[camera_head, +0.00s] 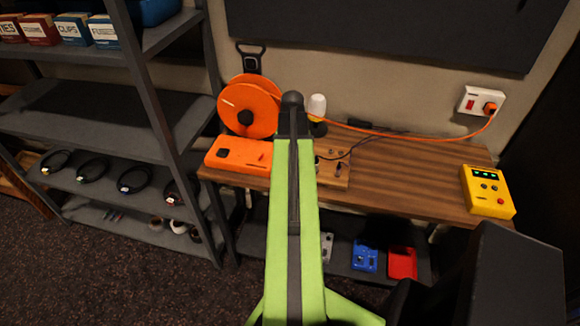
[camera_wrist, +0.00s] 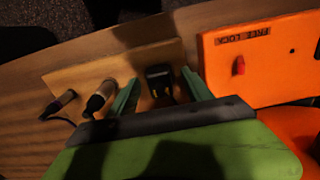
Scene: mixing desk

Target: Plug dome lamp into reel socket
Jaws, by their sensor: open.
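An orange cable reel (camera_head: 262,104) stands on the desk with an orange base (camera_head: 232,156) in front of it. In the wrist view the base (camera_wrist: 270,65) has a label and a red switch at the right. A white-topped lamp (camera_head: 317,104), likely the dome lamp, stands behind my arm. A wooden board (camera_wrist: 72,75) holds several plugs: a black plug (camera_wrist: 160,82), a pale-ended plug (camera_wrist: 101,95) and a corded plug (camera_wrist: 62,102). My gripper (camera_wrist: 160,88) is open, its green fingers either side of the black plug. I cannot tell whether they touch it, or which plug is the lamp's.
A wall outlet (camera_head: 481,103) holds an orange plug, with an orange cable running across the back of the desk. A yellow box (camera_head: 487,191) with green lights sits at the desk's right. The right-centre desktop (camera_head: 411,170) is clear. A grey shelf rack (camera_head: 90,115) stands left.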

